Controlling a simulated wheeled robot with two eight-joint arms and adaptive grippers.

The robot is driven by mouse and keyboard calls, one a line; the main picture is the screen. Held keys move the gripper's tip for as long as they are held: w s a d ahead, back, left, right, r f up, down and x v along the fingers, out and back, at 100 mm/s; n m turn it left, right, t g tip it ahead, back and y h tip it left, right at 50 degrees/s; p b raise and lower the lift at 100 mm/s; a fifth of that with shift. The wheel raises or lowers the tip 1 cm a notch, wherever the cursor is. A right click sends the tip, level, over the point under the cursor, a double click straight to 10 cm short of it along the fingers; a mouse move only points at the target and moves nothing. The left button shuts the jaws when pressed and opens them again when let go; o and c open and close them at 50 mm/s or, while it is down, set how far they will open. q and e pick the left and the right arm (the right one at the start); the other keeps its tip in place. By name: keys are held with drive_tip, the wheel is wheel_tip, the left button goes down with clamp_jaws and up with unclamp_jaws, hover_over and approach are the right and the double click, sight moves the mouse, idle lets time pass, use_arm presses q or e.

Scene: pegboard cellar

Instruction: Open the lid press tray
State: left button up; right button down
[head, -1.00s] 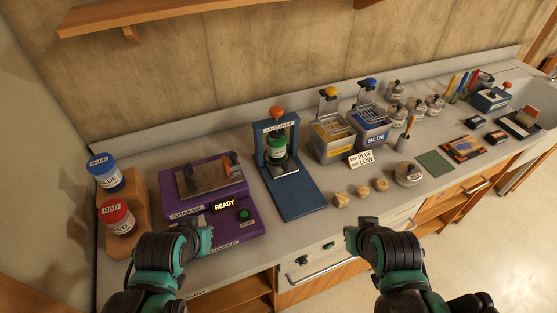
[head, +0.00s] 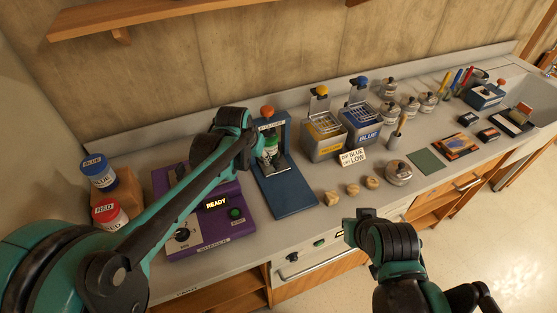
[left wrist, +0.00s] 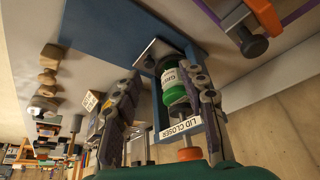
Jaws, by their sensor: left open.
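The lid press (head: 292,199) is a blue stand with an orange knob (head: 267,111) on top, left of centre on the counter. A green can (head: 271,147) with a white label sits inside its frame. My left gripper (head: 262,156) is at the front left of the press frame, partly hidden by my arm. In the left wrist view its open fingers (left wrist: 165,80) are spread on either side of the green can (left wrist: 170,88) and the press tray (left wrist: 157,50). Contact cannot be told. My right gripper (head: 350,234) is over the counter's front edge, its fingers unclear.
A purple shaker (head: 207,229) reading READY stands left of the press. A blue jar (head: 99,172) and a red jar (head: 109,214) are farther left. Yellow (head: 324,140) and blue (head: 361,128) tins stand to the right, with wooden knobs (head: 352,188) in front.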

use_arm(q)
approach(277, 164)
drive_tip(key=shift+m+g, duration=0.3)
drive_tip(key=shift+m, duration=0.1)
drive_tip(key=b+x, duration=0.2)
drive_tip(key=x, duration=0.6)
drive_tip(key=shift+w, duration=0.2)
use_arm(e)
drive_tip(key=shift+d+f, duration=0.3)
drive_tip(key=shift+f, duration=0.6)
use_arm(q)
drive_tip(key=shift+r, duration=0.1)
clamp_jaws()
